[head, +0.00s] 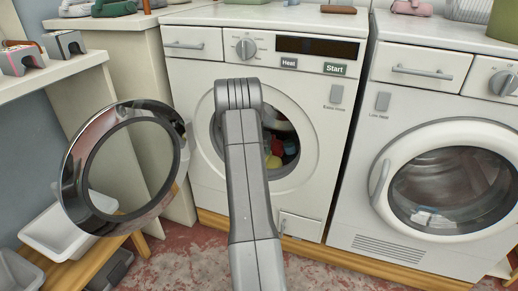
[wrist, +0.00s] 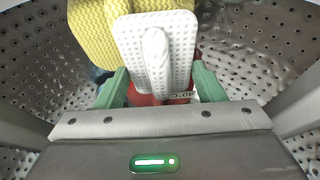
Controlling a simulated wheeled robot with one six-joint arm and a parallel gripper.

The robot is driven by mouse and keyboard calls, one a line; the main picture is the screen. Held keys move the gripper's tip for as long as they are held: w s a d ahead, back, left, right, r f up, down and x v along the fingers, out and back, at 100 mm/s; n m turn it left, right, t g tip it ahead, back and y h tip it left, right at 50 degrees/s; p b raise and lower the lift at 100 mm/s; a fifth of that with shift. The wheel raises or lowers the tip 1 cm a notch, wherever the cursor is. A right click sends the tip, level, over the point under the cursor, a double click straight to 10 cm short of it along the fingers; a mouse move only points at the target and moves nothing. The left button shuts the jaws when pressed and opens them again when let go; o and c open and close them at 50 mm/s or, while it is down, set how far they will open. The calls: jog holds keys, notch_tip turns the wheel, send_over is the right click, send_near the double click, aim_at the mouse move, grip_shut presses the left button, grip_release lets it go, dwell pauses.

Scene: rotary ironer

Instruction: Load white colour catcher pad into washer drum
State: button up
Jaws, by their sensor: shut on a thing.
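The white colour catcher pad (wrist: 181,48), dotted with a raised rib down its middle, is in my gripper (wrist: 160,78) in the wrist view. The green fingers are at its two sides. The perforated metal washer drum (wrist: 268,60) surrounds pad and gripper. In the head view my arm reaches into the opening of the left washer (head: 318,190), hiding my gripper and the pad. The washer's round door (head: 75,193) stands open to the left.
Yellow textured cloth (wrist: 90,28) and something red (wrist: 150,99) lie behind the pad. Coloured laundry (head: 276,150) shows beside my arm in the opening. The right machine (head: 385,128) has its door shut. Trays (head: 50,238) stand below the open door.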

jog(key=o, duration=1)
jog(key=shift+r+p, duration=0.3)
jog(key=shift+r, duration=0.05)
jog(key=shift+p+v, duration=0.8)
jog(key=shift+v, duration=0.25)
jog(key=s+a, duration=0.1)
jog(key=s, duration=0.2)
jog(key=s+a+p, duration=0.1)
jog(key=s, duration=0.3)
jog(key=s+a, duration=0.1)
jog(key=s, duration=0.3)
jog(key=shift+a+f+p, duration=0.25)
jog(key=shift+a+p, duration=0.05)
jog(key=shift+p, duration=0.1)
